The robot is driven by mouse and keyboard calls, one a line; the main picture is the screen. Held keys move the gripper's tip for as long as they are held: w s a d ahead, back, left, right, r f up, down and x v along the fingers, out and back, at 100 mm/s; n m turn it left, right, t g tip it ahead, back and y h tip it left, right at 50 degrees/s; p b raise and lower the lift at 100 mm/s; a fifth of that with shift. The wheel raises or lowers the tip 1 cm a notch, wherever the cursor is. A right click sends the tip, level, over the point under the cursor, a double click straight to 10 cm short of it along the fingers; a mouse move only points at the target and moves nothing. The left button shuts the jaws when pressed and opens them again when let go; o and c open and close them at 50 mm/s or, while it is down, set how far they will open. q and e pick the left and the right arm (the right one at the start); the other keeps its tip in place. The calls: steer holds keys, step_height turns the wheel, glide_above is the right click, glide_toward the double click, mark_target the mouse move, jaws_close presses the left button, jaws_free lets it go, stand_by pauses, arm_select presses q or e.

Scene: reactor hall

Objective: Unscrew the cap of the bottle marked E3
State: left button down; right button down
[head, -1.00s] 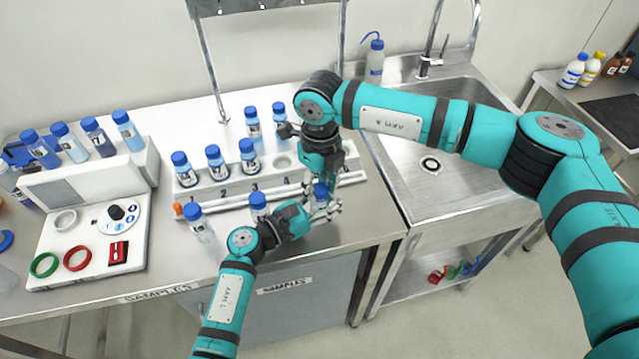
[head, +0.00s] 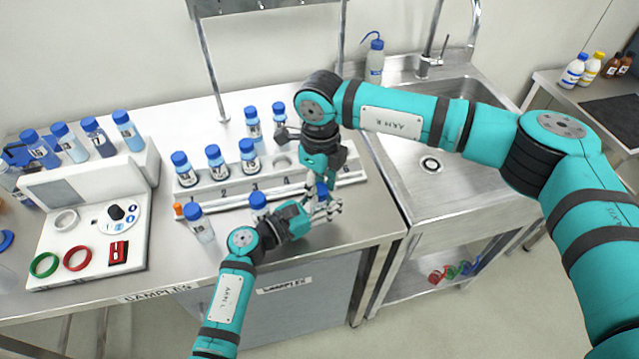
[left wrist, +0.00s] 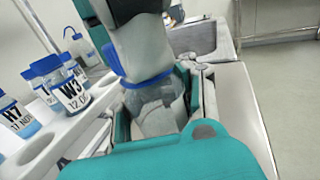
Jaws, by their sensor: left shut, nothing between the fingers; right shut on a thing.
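A bottle with a blue cap (head: 322,190) stands between my two grippers at the front right of the samples bench. Its label is hidden, so I cannot read E3 on it. My right gripper (head: 321,184) comes down from above and is shut on the blue cap. My left gripper (head: 326,211) is low beside the bottle's body and is shut with nothing gripped. In the left wrist view the clear bottle body (left wrist: 155,108) shows below the blue cap edge (left wrist: 148,80), with the right gripper's grey finger over the cap.
A white rack (head: 215,193) behind holds several blue-capped bottles, with an empty hole (head: 283,162) near number 4. Two capped bottles stand in front of it, one at the left (head: 200,224) and one close to my left gripper (head: 258,205). A steel sink (head: 430,190) lies to the right.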

stand_by(0.3)
steer(key=c, duration=0.9)
jaws_free()
steer(key=shift+c, duration=0.2)
steer(key=shift+r, duration=2.25)
arm_select(q)
steer(key=c, duration=1)
jaws_free()
steer(key=shift+c, duration=0.2)
